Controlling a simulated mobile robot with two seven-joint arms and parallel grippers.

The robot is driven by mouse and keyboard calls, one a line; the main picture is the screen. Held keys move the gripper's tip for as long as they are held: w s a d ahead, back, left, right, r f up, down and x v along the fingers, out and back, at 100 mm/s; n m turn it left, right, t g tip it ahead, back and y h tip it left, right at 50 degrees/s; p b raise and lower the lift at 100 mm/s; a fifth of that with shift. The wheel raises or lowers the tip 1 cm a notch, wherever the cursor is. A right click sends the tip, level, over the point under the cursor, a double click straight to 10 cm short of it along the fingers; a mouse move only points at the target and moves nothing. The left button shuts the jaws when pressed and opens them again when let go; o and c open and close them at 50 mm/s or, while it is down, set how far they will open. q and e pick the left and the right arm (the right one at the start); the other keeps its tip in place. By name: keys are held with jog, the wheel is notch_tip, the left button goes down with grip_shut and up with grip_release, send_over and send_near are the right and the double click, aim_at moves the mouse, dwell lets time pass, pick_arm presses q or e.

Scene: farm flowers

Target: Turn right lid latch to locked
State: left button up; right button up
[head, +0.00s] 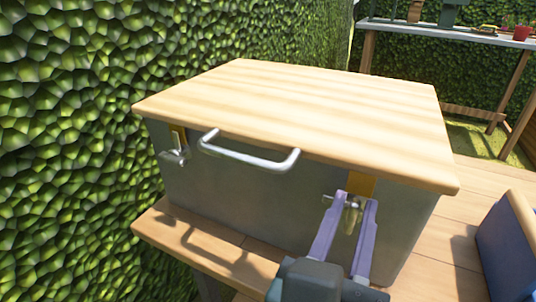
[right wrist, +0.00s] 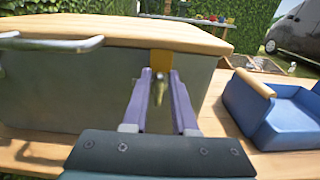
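A grey box (head: 250,195) with a wooden lid (head: 310,100) stands on a wooden table. The lid is down on the box. The right latch (head: 352,208) is on the box front below a yellow plate (head: 361,184); it also shows in the right wrist view (right wrist: 159,90). My right gripper (head: 352,203) has its two purple fingers apart, one on each side of the latch. I cannot tell whether the fingers touch it. The left latch (head: 176,155) sits under another yellow plate. My left gripper is not in view.
A metal handle (head: 248,156) sticks out from the box front between the latches. A blue container (head: 510,240) with a wooden edge stands to the right. A green hedge (head: 70,130) rises close on the left. A table with pots stands at the back right.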

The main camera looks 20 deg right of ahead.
grip_shut()
jog(key=shift+f, duration=0.1)
